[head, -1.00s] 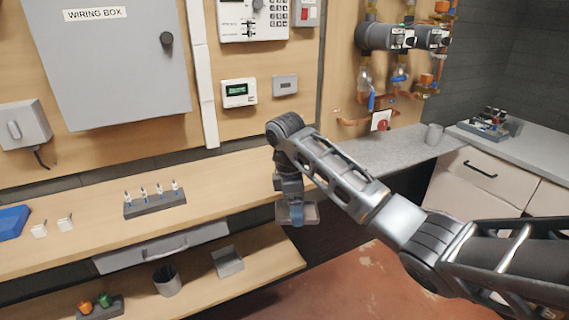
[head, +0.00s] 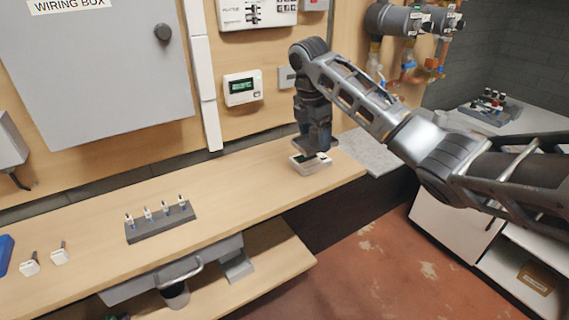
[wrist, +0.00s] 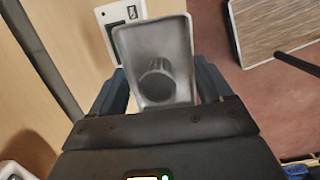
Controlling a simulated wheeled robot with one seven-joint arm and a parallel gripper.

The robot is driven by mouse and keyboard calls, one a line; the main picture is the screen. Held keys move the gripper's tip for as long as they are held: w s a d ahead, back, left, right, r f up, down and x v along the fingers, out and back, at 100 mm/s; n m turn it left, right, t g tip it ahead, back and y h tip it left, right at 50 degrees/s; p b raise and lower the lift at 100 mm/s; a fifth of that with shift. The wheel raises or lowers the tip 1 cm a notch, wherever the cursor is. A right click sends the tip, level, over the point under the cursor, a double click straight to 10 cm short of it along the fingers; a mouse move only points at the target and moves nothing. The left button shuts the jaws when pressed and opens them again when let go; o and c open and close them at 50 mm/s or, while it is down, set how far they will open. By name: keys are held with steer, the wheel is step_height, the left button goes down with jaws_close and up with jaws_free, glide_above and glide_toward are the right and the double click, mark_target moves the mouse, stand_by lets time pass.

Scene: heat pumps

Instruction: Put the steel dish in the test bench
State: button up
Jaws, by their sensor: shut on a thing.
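My gripper (wrist: 163,88) is shut on the steel dish (wrist: 165,38), a shallow grey rectangular dish with raised walls. A dark round knob-like piece (wrist: 158,82) shows inside it. The fingers lie on either side. In the head view my gripper (head: 313,150) is low over the right end of the wooden worktop (head: 250,180); the dish is mostly hidden there. A small white box with a dark window (wrist: 122,32) shows partly behind the dish; it also appears under my gripper in the head view (head: 310,167). No thing is labelled as the test bench.
A rack with several small upright pieces (head: 160,222) stands left on the worktop, with small white pieces (head: 58,256) farther left. The middle of the worktop is clear. A wall display unit (head: 242,88) hangs behind.

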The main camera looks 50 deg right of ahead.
steer(key=b, duration=0.4)
glide_above(271, 179)
step_height(271, 179, down, 7)
steer(key=shift+s+a+r, duration=0.1)
steer(key=shift+r, duration=0.05)
steer(key=shift+a, duration=0.1)
steer(key=shift+f+p, duration=0.6)
steer(key=shift+f, duration=1.5)
steer(key=shift+f, duration=0.1)
steer(key=o, duration=1.2)
